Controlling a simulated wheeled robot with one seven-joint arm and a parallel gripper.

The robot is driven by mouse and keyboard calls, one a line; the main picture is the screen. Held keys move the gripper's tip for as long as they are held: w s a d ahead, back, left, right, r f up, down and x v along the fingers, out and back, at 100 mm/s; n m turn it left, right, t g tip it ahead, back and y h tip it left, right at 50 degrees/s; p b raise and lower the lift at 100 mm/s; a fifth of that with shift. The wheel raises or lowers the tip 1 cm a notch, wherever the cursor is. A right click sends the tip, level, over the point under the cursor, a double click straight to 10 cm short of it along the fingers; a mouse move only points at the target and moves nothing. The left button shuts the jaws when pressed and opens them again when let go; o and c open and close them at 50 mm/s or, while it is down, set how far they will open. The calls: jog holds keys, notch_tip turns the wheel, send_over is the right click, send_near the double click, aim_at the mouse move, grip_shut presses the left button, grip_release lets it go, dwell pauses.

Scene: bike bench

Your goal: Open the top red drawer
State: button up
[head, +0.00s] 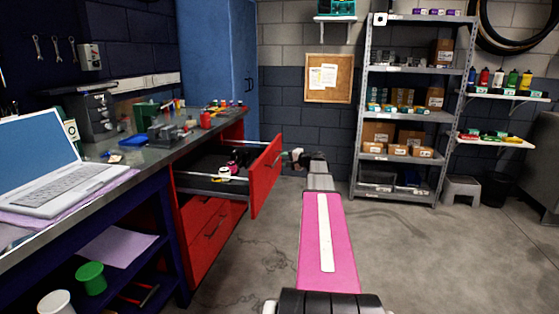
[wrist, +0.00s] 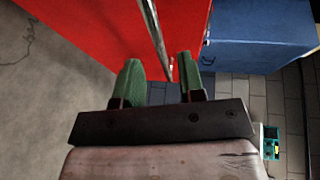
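The top red drawer (head: 258,185) stands pulled out from the bench in the head view, with its inside and several small items in it showing. Its red front also fills the upper middle of the wrist view (wrist: 95,25). A thin metal handle bar (wrist: 156,30) runs along that front. My gripper (head: 291,155) is just right of the drawer front in the head view. In the wrist view its two green fingers (wrist: 160,80) are apart, with the bar's far end showing in the gap and clear space beside it. I see no finger pressing on the bar.
Lower red drawers (head: 212,235) are shut beneath. The bench top (head: 165,152) holds a laptop (head: 50,165), a vise and small tools. A blue cabinet (head: 218,65) stands behind. A metal shelf (head: 440,120) with boxes is at the back right. The floor (head: 420,250) right of my arm is clear.

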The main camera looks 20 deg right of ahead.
jog(key=v, duration=0.6)
dwell(0.4)
